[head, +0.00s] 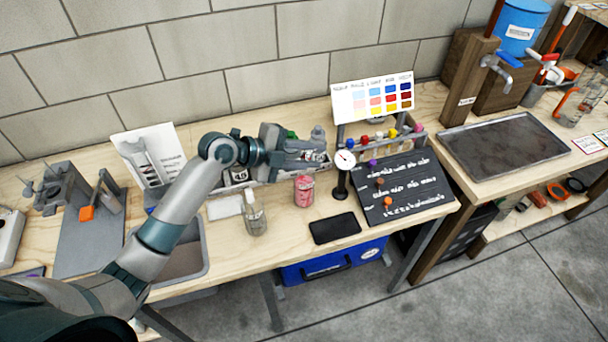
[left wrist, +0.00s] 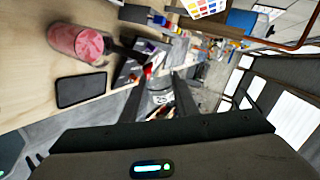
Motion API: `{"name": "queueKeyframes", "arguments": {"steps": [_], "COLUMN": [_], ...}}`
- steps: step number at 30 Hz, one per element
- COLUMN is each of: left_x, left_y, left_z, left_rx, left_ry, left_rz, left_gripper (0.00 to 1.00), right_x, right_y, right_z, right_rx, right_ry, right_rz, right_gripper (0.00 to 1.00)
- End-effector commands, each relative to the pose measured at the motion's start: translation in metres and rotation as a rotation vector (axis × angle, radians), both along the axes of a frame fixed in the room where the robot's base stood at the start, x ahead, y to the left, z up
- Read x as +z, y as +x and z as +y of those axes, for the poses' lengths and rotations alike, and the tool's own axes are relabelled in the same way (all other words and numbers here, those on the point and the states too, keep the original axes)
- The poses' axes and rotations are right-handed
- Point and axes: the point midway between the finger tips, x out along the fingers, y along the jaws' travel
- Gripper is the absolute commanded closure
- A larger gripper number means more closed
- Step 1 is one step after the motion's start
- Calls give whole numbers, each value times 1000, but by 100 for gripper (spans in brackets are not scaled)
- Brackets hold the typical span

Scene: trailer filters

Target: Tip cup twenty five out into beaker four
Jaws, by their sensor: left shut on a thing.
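My left gripper (head: 316,155) reaches in from the left over the back of the bench. It is shut on a small clear cup (left wrist: 160,98) with a pale label, seen between the fingers in the left wrist view. In the head view the fingers mostly hide this cup, and its number is not readable. Below the gripper stands a beaker with pink contents (head: 303,191), also in the left wrist view (left wrist: 76,42). A clear glass vessel (head: 254,217) stands to its left. I cannot read which is beaker four. My right gripper is not in view.
A black flat device (head: 335,229) lies in front of the pink beaker. A dial gauge on a stand (head: 343,172) and a chalkboard (head: 405,187) are to the right. A rack with colored caps (head: 380,138) stands behind, and a grey basin (head: 185,262) sits left.

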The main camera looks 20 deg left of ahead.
Motion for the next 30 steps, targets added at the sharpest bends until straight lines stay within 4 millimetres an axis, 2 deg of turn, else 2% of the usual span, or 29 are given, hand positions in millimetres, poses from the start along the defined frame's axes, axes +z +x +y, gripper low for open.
{"name": "queueKeyframes", "arguments": {"steps": [30], "left_x": [1], "left_y": [1], "left_z": [1], "left_rx": [0], "left_ry": [-65], "left_rz": [44], "left_gripper": [95], "right_x": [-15], "right_y": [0], "right_z": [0], "right_rx": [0], "right_ry": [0], "right_rz": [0], "right_gripper": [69]}}
